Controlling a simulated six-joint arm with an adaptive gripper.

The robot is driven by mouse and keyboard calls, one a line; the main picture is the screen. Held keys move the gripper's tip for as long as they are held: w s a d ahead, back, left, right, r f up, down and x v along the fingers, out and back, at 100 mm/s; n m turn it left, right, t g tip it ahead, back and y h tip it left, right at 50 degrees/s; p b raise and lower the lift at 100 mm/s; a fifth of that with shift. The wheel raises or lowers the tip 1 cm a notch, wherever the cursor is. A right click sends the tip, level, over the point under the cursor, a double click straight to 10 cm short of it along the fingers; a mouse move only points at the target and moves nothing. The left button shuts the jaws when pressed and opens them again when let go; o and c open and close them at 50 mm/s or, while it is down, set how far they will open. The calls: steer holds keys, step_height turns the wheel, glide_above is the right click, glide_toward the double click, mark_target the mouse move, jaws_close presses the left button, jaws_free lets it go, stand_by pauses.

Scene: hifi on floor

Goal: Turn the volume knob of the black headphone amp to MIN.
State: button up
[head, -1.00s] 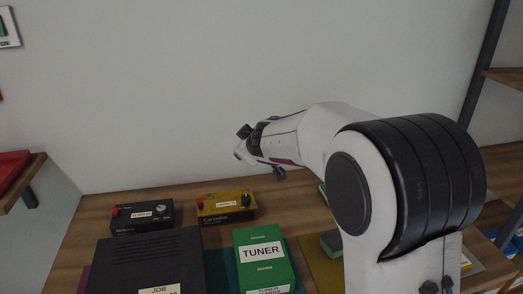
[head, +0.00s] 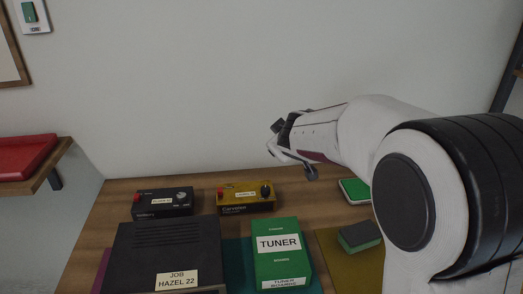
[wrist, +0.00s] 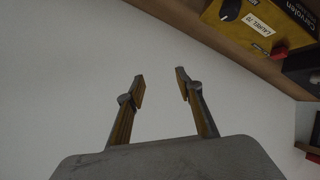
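A small black box with a silver knob (head: 181,195), a pale label and a red button stands at the back left of the wooden bench; I take it as the headphone amp (head: 150,209). The knob's setting is too small to read. My gripper (head: 292,150) is open and empty in front of the wall, above and right of the amp, touching nothing. Its two fingers also show apart in the wrist view (wrist: 160,78).
A yellow box (head: 232,209) with a black knob stands right of the amp. In front are a large black case (head: 165,240) and a green tuner box (head: 280,262). A red tray (head: 22,155) sits on a left shelf.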

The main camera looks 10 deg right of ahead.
steer(key=g+y, duration=0.3)
steer(key=g, duration=0.4)
glide_above(181, 196)
steer(key=s+d, duration=0.2)
steer(key=s, duration=0.1)
step_height(181, 196, down, 5)
steer(key=shift+m, duration=0.4)
steer(key=shift+w+f, duration=0.1)
steer(key=shift+f, duration=0.05)
steer(key=shift+x, duration=3.7)
steer(key=shift+a, duration=0.1)
